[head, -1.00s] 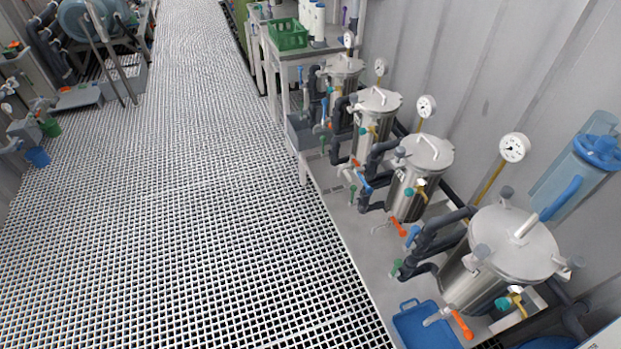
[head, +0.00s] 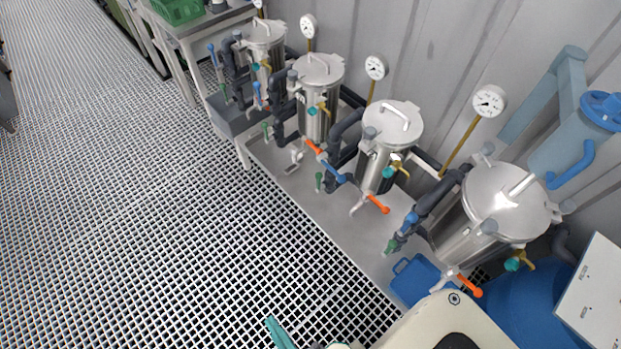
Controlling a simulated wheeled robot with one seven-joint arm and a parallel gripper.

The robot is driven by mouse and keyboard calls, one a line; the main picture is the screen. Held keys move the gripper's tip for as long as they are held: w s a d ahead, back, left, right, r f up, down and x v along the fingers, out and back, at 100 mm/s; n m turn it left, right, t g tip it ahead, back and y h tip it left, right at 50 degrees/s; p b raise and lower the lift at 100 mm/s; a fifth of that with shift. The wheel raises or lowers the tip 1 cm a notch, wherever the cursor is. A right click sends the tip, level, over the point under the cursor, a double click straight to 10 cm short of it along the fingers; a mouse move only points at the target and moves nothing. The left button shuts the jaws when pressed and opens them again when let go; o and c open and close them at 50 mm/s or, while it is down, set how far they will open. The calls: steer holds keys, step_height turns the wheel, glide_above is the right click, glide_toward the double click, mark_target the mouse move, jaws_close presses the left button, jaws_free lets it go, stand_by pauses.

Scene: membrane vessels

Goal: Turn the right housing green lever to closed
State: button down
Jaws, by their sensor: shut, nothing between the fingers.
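The right housing (head: 465,228) is the large steel vessel nearest me at the right, with a domed lid and side clamps. Its green lever (head: 393,245) hangs downward at the end of the lower dark pipe on its left side. A blue lever (head: 411,218) sits just above it. An orange lever (head: 470,292) sticks out low at the front. A teal slim part, apparently my gripper's shut fingers (head: 279,333), shows at the bottom edge, apart from and below left of the green lever. The rest of my gripper is out of frame.
Similar steel housings, such as the neighbouring one (head: 378,160), stand in a row towards the back left. A blue tray (head: 418,280) lies below the right housing. A blue barrel (head: 535,305) and a white panel (head: 590,292) are at the right. The grating floor (head: 180,230) is clear.

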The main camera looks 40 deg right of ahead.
mark_target(318, 183)
steer(key=w+d+f+n+g+h, duration=0.1)
steer(key=w+d+f, duration=0.2)
steer(key=f, duration=0.5)
steer(key=w+d+f+n+g+h, duration=0.2)
steer(key=w+d+f, duration=0.1)
steer(key=f, duration=0.5)
steer(key=w+d+f+g+h, duration=0.2)
steer(key=w+d+f+h, duration=0.2)
steer(key=w+d+f, duration=0.4)
steer(key=w+d+r+g+h, duration=0.1)
steer(key=w+d+r+h, duration=0.45)
steer(key=w, duration=0.45)
steer(key=w+d+r+h, duration=0.4)
steer(key=w+d+r, duration=0.2)
steer(key=w, duration=0.4)
steer(key=d, duration=1)
steer(key=shift+s+r+g, duration=0.2)
steer(key=shift+s+g, duration=0.05)
steer(key=shift+g, duration=0.05)
